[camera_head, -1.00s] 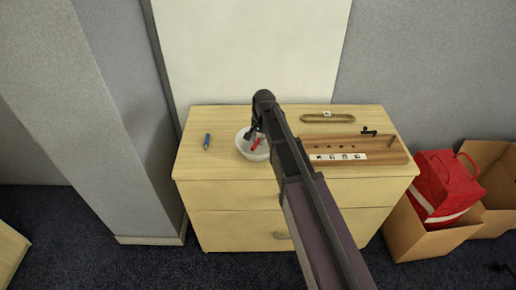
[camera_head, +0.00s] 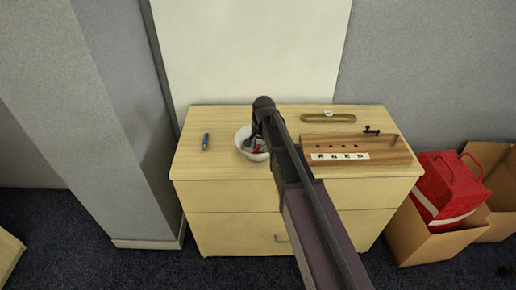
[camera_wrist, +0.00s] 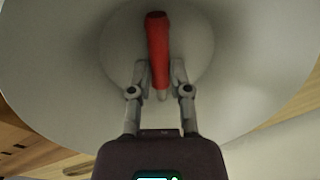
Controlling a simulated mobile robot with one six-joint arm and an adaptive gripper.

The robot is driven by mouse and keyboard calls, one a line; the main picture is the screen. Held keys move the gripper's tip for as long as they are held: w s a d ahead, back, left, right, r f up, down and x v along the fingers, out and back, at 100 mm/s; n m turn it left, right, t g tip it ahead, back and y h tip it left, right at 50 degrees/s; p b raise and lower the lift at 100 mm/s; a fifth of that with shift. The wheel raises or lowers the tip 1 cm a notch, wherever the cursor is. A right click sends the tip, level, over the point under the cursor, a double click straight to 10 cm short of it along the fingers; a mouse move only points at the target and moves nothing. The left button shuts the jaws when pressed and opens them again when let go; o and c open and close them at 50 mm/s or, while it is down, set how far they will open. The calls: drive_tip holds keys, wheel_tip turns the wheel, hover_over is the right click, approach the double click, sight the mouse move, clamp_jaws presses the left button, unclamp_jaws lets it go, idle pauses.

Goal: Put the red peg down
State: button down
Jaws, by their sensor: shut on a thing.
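The red peg (camera_wrist: 157,48) is between my gripper's fingertips (camera_wrist: 159,82) in the wrist view, and my gripper is shut on it. The peg points away from the gripper, over the inside of a white bowl (camera_wrist: 60,62). In the head view the bowl (camera_head: 241,150) stands on the wooden cabinet top, and my gripper (camera_head: 257,142) reaches down into it. I cannot tell whether the peg touches the bowl's bottom.
A blue peg (camera_head: 206,141) lies left of the bowl on the cabinet top (camera_head: 205,165). To the right are a wooden board (camera_head: 390,156) with holes and a label strip, a small black item (camera_head: 371,131) and an oval wooden tray (camera_head: 312,118). Clear room surrounds the blue peg.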

drive_tip(key=shift+f, duration=0.1)
drive_tip(key=c, duration=0.6)
unclamp_jaws()
drive_tip(key=shift+o, duration=0.2)
drive_tip(key=shift+r, duration=0.2)
wheel_tip(320, 180, up, 12)
drive_tip(key=d+p, duration=0.1)
drive_tip(key=p, duration=1.1)
drive_tip(key=shift+s, duration=0.3)
drive_tip(key=shift+d, duration=0.15)
drive_tip(key=shift+f, duration=0.1)
drive_tip(key=s+d+n, duration=0.2)
drive_tip(key=s+d, duration=0.5)
drive_tip(key=s, duration=0.3)
drive_tip(key=s+d+n+h, duration=0.1)
drive_tip(key=s+d+n, duration=0.2)
drive_tip(key=s+d, duration=0.4)
drive_tip(key=s, duration=0.3)
drive_tip(key=shift+d+g, duration=0.3)
drive_tip(key=shift+w, duration=0.1)
